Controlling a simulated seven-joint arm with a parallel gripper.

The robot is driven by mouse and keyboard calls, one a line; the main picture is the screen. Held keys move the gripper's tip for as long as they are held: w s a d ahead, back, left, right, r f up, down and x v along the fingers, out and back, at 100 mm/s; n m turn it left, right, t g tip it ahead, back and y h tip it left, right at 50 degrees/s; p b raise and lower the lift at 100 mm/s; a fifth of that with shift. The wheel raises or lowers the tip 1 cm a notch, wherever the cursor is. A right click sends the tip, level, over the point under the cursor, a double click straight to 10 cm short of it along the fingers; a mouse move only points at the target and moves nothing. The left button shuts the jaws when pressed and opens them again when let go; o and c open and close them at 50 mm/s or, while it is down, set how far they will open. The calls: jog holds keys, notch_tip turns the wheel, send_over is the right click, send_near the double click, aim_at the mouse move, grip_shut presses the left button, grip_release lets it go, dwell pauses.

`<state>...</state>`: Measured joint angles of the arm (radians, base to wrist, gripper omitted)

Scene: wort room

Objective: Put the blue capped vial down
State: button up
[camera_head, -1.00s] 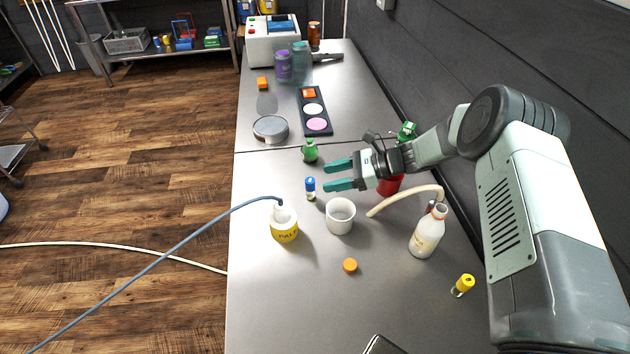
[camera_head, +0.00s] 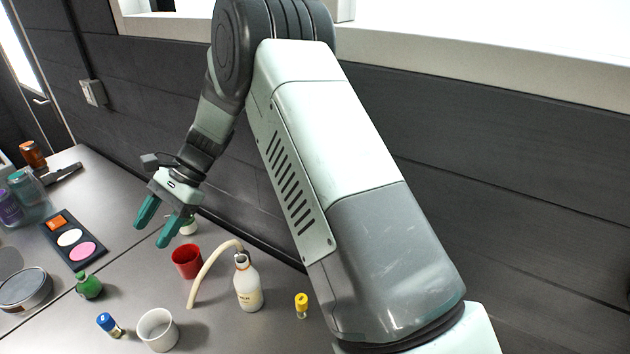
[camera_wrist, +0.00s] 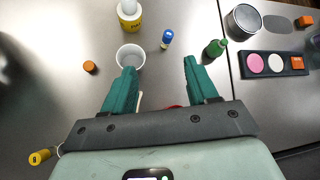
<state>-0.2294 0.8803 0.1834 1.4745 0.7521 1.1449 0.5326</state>
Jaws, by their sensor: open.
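The blue capped vial (camera_head: 110,325) stands upright on the bench, left of a white cup (camera_head: 158,329) in the head view. In the wrist view the vial (camera_wrist: 167,38) stands clear of my fingers, beyond their tips, with the cup (camera_wrist: 131,57) beside it. My gripper (camera_head: 153,232) is open and empty, raised above the bench near the red cup (camera_head: 187,261). Its teal fingers (camera_wrist: 159,66) are spread apart in the wrist view, with nothing between them.
A green bottle (camera_head: 88,286), a white wash bottle (camera_head: 248,284) with a curved tube and a yellow-capped vial (camera_head: 302,305) stand nearby. A dark palette (camera_head: 74,240) and a round tin (camera_head: 25,289) lie left. An orange cap (camera_wrist: 90,67) lies on clear bench. The dark wall runs behind.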

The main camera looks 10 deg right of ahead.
jog(key=s+d+r+n+t+h, duration=0.25)
jog(key=s+d+r, duration=0.25)
jog(key=d+r, duration=0.45)
jog(key=s+d+r+n+t+h, duration=0.2)
jog(key=s+d+r+t, duration=0.15)
jog(key=d+r, duration=0.6)
jog(key=s+d+r+n+t+h, duration=0.3)
jog(key=s+d, duration=0.9)
jog(key=s, duration=0.4)
jog(key=shift+d+r+t, duration=0.15)
jog(key=shift+d+t, duration=0.05)
jog(key=shift+t, duration=0.7)
jog(key=shift+h, duration=0.25)
